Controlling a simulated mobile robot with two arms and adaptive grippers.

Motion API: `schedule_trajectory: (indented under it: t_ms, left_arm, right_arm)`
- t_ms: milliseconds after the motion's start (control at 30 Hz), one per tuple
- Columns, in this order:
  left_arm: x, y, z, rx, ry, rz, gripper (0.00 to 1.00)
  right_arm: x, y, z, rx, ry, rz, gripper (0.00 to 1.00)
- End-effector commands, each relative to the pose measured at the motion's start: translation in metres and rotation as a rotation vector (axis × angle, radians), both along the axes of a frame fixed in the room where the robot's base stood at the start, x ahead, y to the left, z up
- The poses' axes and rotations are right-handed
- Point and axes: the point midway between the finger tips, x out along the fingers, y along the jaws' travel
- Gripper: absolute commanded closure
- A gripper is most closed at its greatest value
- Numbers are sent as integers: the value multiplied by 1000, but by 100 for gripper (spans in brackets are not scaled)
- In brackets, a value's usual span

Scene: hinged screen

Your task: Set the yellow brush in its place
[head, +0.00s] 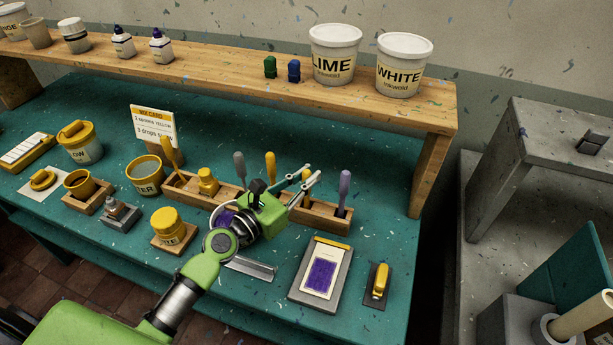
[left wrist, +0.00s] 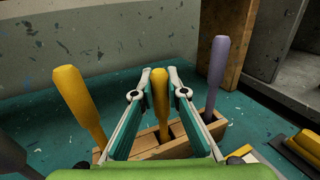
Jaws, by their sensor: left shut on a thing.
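My left gripper (head: 309,178) is shut on the upright yellow brush (left wrist: 160,100), with a finger on each side of its handle. A bit of that handle also shows between the fingers in the head view. The brush stands at the wooden rack (head: 322,219), between another yellow handle (head: 270,168) and a purple handle (head: 344,188). Its lower end meets the rack near a dark slot (left wrist: 177,131); I cannot tell how deep it sits. A grey handle (head: 239,168) stands further left. My right gripper is not in view.
A yellow-handled tool (head: 168,152) leans at the rack's left end. In front lie a purple-printed board (head: 320,273) and a small yellow tool (head: 380,281). A wooden shelf (head: 230,62) with tubs runs behind. Bare table shows right of the rack.

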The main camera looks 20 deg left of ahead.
Motion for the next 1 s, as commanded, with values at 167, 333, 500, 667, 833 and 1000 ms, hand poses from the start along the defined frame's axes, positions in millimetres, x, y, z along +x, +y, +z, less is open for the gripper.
schedule_trajectory:
  t_ms: [167, 333, 500, 667, 833, 1000]
  left_arm:
    - [0, 0, -5, 0, 0, 0, 100]
    - [0, 0, -4, 0, 1, 0, 100]
    - [0, 0, -5, 0, 1, 0, 74]
    - [0, 0, -4, 0, 1, 0, 67]
    - [0, 0, -4, 0, 1, 0, 67]
    - [-8, 3, -5, 0, 2, 0, 67]
  right_arm:
    - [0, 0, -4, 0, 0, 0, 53]
    - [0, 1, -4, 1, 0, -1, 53]
    - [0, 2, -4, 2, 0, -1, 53]
    - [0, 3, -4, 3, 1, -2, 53]
    - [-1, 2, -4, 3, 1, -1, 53]
    - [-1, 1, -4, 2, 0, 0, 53]
